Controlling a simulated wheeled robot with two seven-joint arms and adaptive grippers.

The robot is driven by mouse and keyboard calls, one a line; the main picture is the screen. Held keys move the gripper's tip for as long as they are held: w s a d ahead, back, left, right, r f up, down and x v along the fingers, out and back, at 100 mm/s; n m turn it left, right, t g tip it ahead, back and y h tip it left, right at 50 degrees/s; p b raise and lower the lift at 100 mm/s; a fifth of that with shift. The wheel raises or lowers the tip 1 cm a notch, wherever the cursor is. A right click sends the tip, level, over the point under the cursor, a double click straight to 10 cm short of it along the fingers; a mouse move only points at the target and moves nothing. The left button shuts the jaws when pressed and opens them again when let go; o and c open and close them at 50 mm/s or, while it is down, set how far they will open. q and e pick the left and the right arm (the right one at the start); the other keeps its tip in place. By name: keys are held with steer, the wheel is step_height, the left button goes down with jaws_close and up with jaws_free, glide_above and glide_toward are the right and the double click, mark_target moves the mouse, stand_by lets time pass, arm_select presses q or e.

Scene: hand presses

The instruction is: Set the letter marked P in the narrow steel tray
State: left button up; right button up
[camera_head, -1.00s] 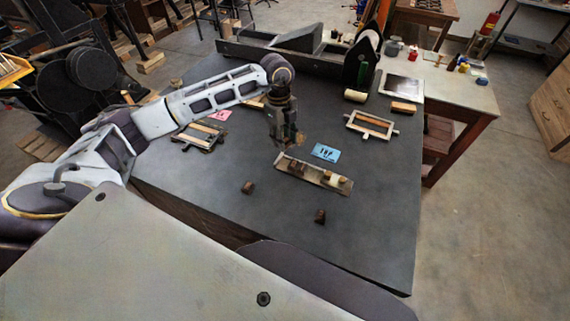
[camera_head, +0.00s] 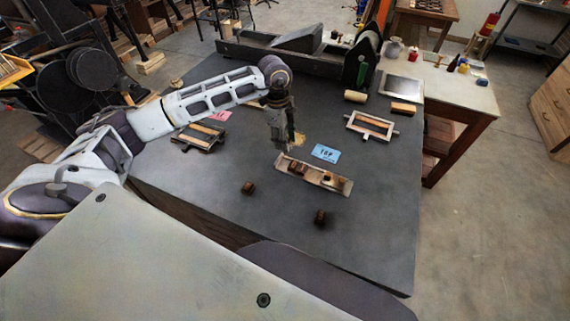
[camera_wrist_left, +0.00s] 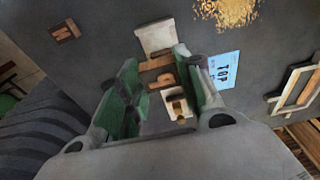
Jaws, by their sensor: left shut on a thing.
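The narrow steel tray (camera_head: 338,186) lies on the dark table and holds several small blocks; it also shows in the wrist view (camera_wrist_left: 154,36). My left gripper (camera_head: 281,149) points down at the tray's left end. In the wrist view its green-padded fingers (camera_wrist_left: 160,68) are shut on a brown wooden letter block (camera_wrist_left: 158,64), over the tray. A P-like mark shows between the fingers, but I cannot tell whether the block touches the tray floor. The fingers hide part of the tray. My right gripper is not in view.
Two loose brown letter blocks lie in front of the tray, one left (camera_head: 248,187) and one right (camera_head: 320,217). A blue TOP card (camera_head: 325,152) lies behind the tray, and a wooden frame (camera_head: 372,126) farther right.

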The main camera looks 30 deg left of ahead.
arm_select(q)
step_height(320, 180, down, 5)
steer(key=shift+f+p, duration=0.15)
steer(key=shift+p, duration=0.5)
steer(key=shift+f, duration=0.5)
